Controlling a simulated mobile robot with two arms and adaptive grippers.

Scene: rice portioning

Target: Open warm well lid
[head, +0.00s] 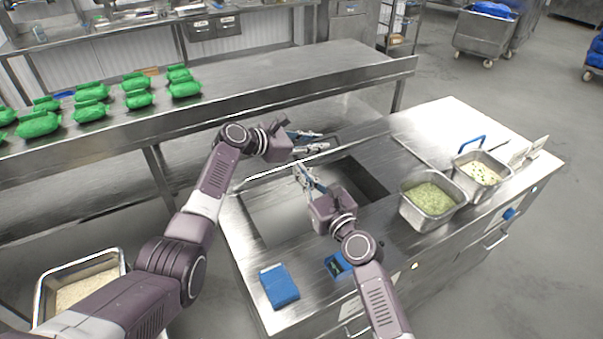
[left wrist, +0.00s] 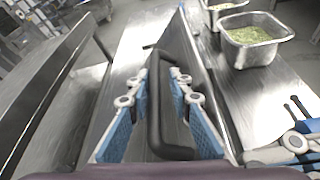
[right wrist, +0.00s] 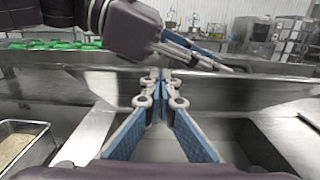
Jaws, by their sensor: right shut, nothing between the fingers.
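The warm well lid (head: 262,178) is a steel panel along the far side of the well, raised and tilted steeply up. The well (head: 365,180) lies uncovered in the counter, with grey walls and floor. My right gripper (head: 300,172) is over the well on the near side of the lid, shut and empty. Its fingertips meet in the right wrist view (right wrist: 158,85), close to the lid's face; contact is unclear.
Steel pans of green food (head: 430,198) and pale food (head: 482,172) stand right of the well. A blue block (head: 279,286) lies on the counter's front left. A rice pan (head: 80,290) is at lower left. A shelf (head: 290,90) with several green packs runs behind.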

